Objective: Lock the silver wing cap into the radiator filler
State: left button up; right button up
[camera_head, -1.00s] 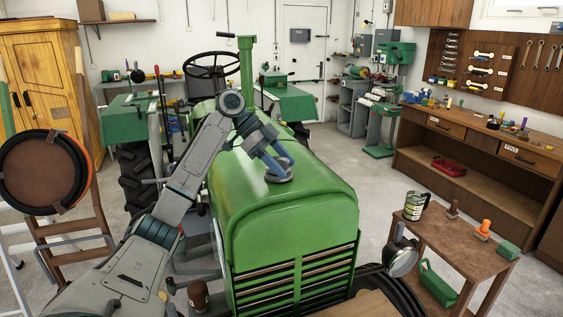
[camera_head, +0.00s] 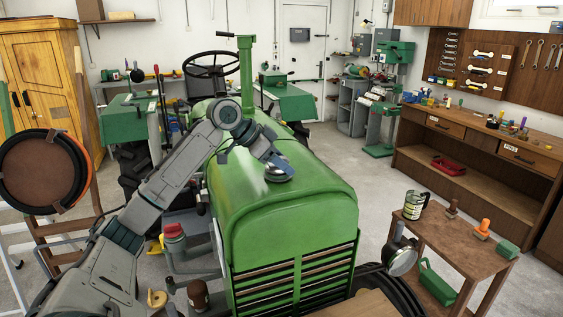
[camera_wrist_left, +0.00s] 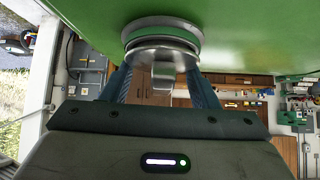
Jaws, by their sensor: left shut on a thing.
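The green tractor hood (camera_head: 285,215) fills the middle of the head view. On its top is the radiator filler, a round metal neck that shows in the left wrist view (camera_wrist_left: 160,24). The silver wing cap (camera_wrist_left: 160,52) sits at the neck, with its flat wing pointing toward my gripper. My left gripper (camera_head: 281,170) reaches over the hood from the left. In the left wrist view its two blue fingers (camera_wrist_left: 160,85) are shut on the cap's wing. Whether the cap is fully seated or turned cannot be told. My right gripper does not show.
The steering wheel (camera_head: 211,65) and a green upright pipe (camera_head: 246,75) stand behind the hood. A small brown table (camera_head: 455,250) with a mug, an orange-handled tool and a green can is at the right. A workbench (camera_head: 480,150) lines the right wall.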

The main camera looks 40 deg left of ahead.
pick_arm(q)
jog(key=o, duration=1.6)
jog(key=shift+f, duration=0.1)
jog(key=shift+c, duration=0.2)
jog(key=shift+s+a+r+b, duration=0.3)
jog(key=shift+s+r+b, duration=0.05)
jog(key=b+v, duration=0.3)
jog(key=v, duration=0.6)
jog(key=shift+s+r, duration=0.2)
jog(key=shift+r, duration=0.05)
jog(key=shift+a, duration=0.1)
